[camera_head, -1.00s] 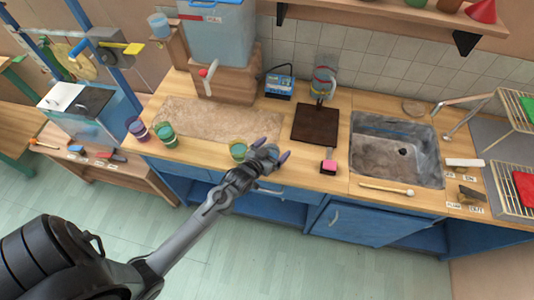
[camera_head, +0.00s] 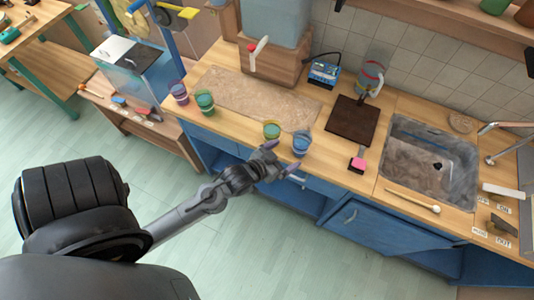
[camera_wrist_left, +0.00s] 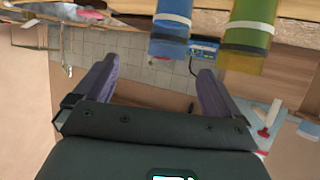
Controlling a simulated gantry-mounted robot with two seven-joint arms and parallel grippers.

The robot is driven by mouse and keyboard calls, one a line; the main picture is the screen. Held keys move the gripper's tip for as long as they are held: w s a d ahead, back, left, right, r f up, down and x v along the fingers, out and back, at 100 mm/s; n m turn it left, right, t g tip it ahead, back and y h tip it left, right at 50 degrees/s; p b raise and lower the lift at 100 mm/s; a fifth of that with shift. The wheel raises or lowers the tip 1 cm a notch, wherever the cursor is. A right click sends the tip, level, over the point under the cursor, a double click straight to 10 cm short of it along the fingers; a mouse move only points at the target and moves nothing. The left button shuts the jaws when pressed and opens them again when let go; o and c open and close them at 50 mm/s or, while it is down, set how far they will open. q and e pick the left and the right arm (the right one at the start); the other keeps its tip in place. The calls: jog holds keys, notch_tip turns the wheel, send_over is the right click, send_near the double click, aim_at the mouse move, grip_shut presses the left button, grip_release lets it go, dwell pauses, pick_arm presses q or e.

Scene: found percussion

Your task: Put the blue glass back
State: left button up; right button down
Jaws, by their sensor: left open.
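The blue glass (camera_head: 301,142) stands upright on the wooden counter near its front edge, just right of a green-yellow glass (camera_head: 271,131). My left gripper (camera_head: 281,158) is open and empty in front of these two glasses, at the counter's front edge. In the left wrist view, the blue glass (camera_wrist_left: 171,30) shows at the top, beyond the spread purple fingers (camera_wrist_left: 157,72) and apart from them. The green-yellow glass (camera_wrist_left: 250,35) is beside it there. A teal-green glass (camera_head: 205,102) and a purple glass (camera_head: 178,92) stand farther left. My right gripper is out of view.
A stone-coloured mat (camera_head: 240,98) lies behind the glasses, with a large water container on a wooden box (camera_head: 274,66) behind it. A dark board (camera_head: 352,120), a pink-ended block (camera_head: 358,162), a mallet (camera_head: 412,201) and a sink (camera_head: 432,150) are to the right.

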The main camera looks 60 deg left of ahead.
pick_arm(q)
jog(key=s+d+m+g, duration=0.1)
jog(key=s+d+g, duration=0.3)
jog(key=s, duration=0.3)
jog(key=s+d+m+g+h, duration=0.1)
jog(key=s+d+m+g, duration=0.1)
jog(key=s+d+g, duration=0.2)
jog(key=s+g, duration=0.1)
jog(key=s, duration=0.2)
jog(key=shift+s+r+g+h, duration=0.15)
jog(key=shift+g+h, duration=0.15)
notch_tip(320, 180, up, 21)
jog(key=p, duration=2)
jog(key=shift+p, duration=0.3)
